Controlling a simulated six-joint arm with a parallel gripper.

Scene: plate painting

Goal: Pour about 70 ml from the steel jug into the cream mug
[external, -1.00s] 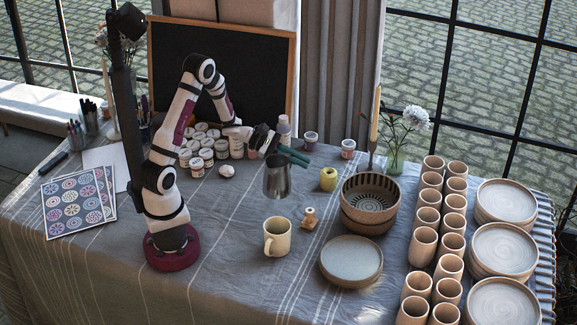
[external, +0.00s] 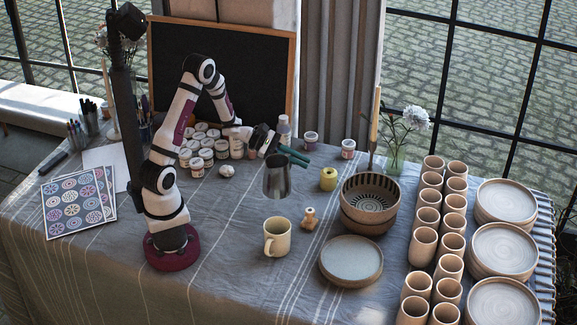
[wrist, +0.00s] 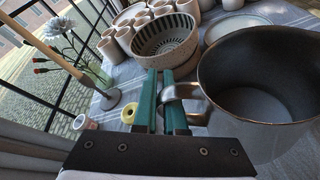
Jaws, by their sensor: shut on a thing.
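The steel jug (external: 277,178) hangs upright above the table in the external view, behind the cream mug. My gripper (external: 292,157) is shut on the jug's handle. In the wrist view, the green fingers of my gripper (wrist: 171,105) close on that handle, and the open mouth of the jug (wrist: 262,85) is at the right. The jug's inside looks grey and dark; I cannot tell the liquid level. The cream mug (external: 278,238) stands upright on the table, its handle to the left, in front of and below the jug. The inside bottom of the mug is not visible.
Stacked patterned bowls (external: 370,200) and a plate (external: 351,260) lie right of the mug. A small wooden-looking piece (external: 309,219) and a yellow pot (external: 328,179) are near the jug. Several paint jars (external: 205,150) stand behind. Tablecloth left of the mug is clear.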

